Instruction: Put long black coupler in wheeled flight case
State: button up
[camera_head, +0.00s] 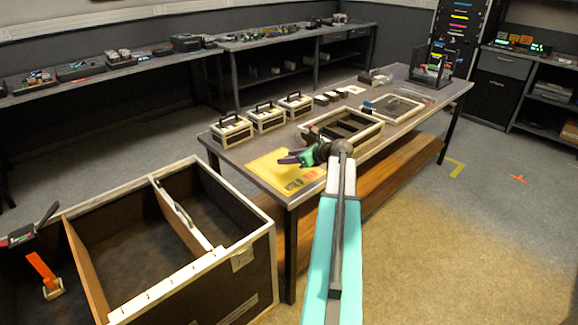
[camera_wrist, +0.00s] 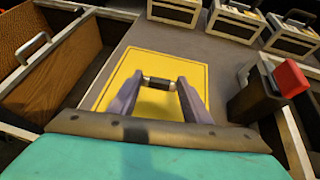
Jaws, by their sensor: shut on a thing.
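My gripper (camera_head: 281,159) is above the yellow mat (camera_head: 262,172) at the near end of the table. In the wrist view my gripper (camera_wrist: 158,84) is shut on a short dark cylinder with pale metal ends, which looks like the long black coupler (camera_wrist: 158,82). It lies crosswise between the fingertips, and the mat shows behind it. The coupler cannot be made out in the head view. The large flight case (camera_head: 240,258), dark with pale edges, stands open at the lower left, left of my gripper. Brown dividers split it into compartments. Its wheels are not visible.
Several small cases with handles (camera_head: 268,118) stand along the table's far edge. An open divided tray (camera_head: 372,138) is just beyond my gripper. A black thing with a red block (camera_wrist: 291,78) rises at the right in the wrist view. An orange-strapped item (camera_head: 42,268) is at the case's left.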

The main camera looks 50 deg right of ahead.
aim_at(289, 171)
jog(key=shift+f, duration=0.1)
jog(key=shift+f, duration=1.65)
jog(key=shift+f, duration=0.1)
jog(key=o, duration=1.1)
jog(key=shift+c, duration=0.2)
jog(key=v, duration=1.2)
jog(key=shift+o, duration=0.3)
